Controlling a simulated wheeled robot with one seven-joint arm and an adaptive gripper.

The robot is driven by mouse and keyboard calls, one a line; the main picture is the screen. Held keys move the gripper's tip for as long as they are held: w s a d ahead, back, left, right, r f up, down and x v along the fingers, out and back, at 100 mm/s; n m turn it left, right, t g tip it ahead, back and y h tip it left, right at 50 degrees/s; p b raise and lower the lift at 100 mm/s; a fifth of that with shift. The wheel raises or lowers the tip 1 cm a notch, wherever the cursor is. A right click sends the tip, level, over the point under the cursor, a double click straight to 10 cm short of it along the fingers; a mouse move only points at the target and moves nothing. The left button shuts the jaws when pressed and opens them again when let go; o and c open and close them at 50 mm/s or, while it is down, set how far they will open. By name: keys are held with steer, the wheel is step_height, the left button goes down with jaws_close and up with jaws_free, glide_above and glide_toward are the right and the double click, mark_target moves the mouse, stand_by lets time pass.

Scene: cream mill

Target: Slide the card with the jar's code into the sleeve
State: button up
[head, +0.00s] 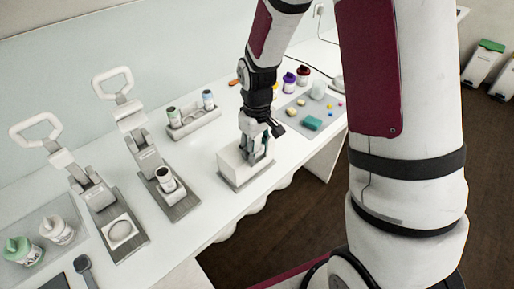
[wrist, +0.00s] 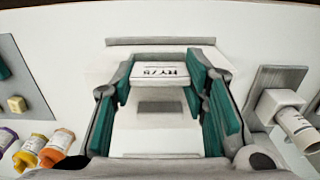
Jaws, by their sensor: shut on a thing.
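My gripper (head: 258,146) is over the white block-like holder (head: 232,168) on the bench. In the wrist view, my gripper's teal-padded fingers (wrist: 160,82) are shut on a white card (wrist: 160,70). The card's printed dark code appears upside down and I cannot read it surely. The white holder lies below the card in the wrist view (wrist: 125,140). I cannot tell whether the card is inside a sleeve or only above it.
Two lever presses (head: 118,225) stand to the left. A rack (head: 196,126) holds two small jars behind. A grey mat (head: 318,108) with a teal block (head: 312,123) and small coloured pieces lies to the right. Coloured bottles (head: 288,82) stand beyond.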

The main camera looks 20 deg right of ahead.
steer(key=shift+o, duration=0.3)
steer(key=shift+s+f, duration=0.2)
steer(key=shift+f, duration=0.35)
steer(key=shift+o, duration=0.5)
steer(key=shift+f, duration=0.1)
steer(key=o, duration=0.6)
steer(key=shift+w+f, duration=0.1)
steer(key=shift+f, duration=0.35)
steer(key=shift+c, duration=0.2)
steer(key=shift+d+r, duration=0.1)
steer(key=shift+r, duration=0.15)
steer(key=shift+c, duration=0.4)
steer(key=o, duration=1.4)
steer(key=shift+w, duration=0.1)
steer(key=shift+c, duration=0.2)
steer(key=shift+r, duration=0.1)
